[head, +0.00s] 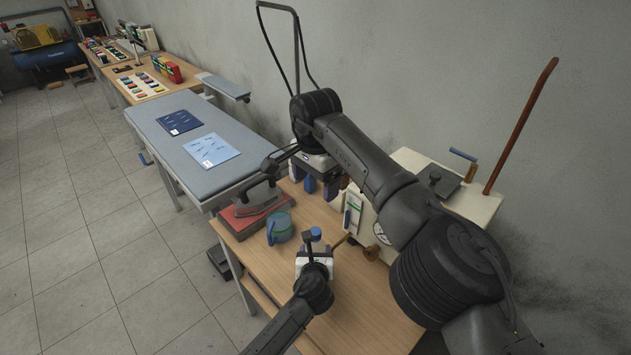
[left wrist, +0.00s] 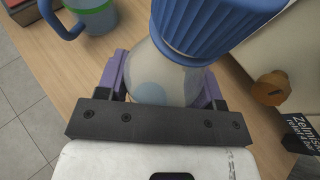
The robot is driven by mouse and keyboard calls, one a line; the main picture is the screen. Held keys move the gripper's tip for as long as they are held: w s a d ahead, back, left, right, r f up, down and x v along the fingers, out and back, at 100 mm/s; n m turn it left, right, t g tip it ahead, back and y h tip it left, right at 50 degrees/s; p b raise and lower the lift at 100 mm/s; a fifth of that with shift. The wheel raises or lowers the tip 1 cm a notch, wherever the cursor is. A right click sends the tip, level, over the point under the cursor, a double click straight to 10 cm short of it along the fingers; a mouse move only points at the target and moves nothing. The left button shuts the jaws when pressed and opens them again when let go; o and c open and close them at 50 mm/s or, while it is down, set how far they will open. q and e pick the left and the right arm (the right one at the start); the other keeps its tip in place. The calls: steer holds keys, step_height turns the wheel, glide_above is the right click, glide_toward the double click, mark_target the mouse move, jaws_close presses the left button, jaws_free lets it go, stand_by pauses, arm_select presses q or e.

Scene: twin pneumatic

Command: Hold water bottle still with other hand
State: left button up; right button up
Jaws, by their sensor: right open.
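The water bottle (left wrist: 165,75) has a ribbed blue cap and a see-through body. In the left wrist view it stands between the two purple fingers of my left gripper (left wrist: 165,88), which press against both its sides. In the head view the bottle's blue cap (head: 315,233) shows just beyond my left gripper (head: 314,246), over the wooden bench. My right gripper (head: 315,187) is open farther back, above the bench beside the iron. A small blue thing shows between its fingers; I cannot tell what it is or whether they touch it.
A blue-green mug (head: 279,227) stands left of the bottle. An iron (head: 256,196) rests on a red base (head: 246,220) behind it. A cream machine (head: 470,203) with an orange-brown knob (left wrist: 271,88) stands at right. The wooden bench (head: 350,311) is clear in front.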

arm_select(q)
steer(key=o, duration=0.5)
steer(key=shift+s, duration=0.1)
steer(key=p+v, duration=0.3)
steer(key=v, duration=1)
steer(key=shift+s+r+p, duration=0.2)
steer(key=shift+s+p, duration=0.05)
steer(key=shift+p, duration=0.15)
